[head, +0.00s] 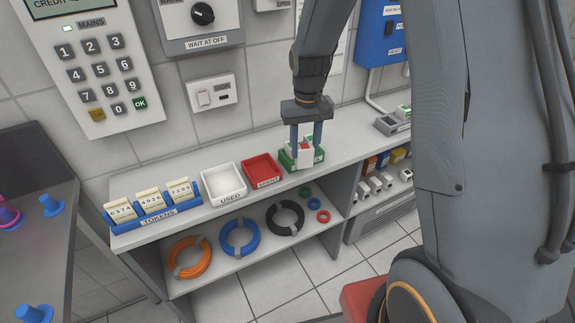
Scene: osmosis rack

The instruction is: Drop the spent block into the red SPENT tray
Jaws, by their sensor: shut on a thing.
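The red SPENT tray (263,169) sits on the shelf top and looks empty. My gripper (306,145) points down just right of it. Its two fingers are shut on a white block (305,158) with a small red mark, which I take to be the spent block. The block is at a green holder (286,160) with other white and green pieces beside it. I cannot tell whether the block is still seated in the holder or lifted clear.
A white USED tray (223,183) stands left of the red tray. A blue TOKENS rack (155,221) with numbered cards is farther left. Coiled hoses, one orange (189,258), lie on the lower shelf. A tiled wall with a keypad (100,70) and a switch (211,95) rises behind.

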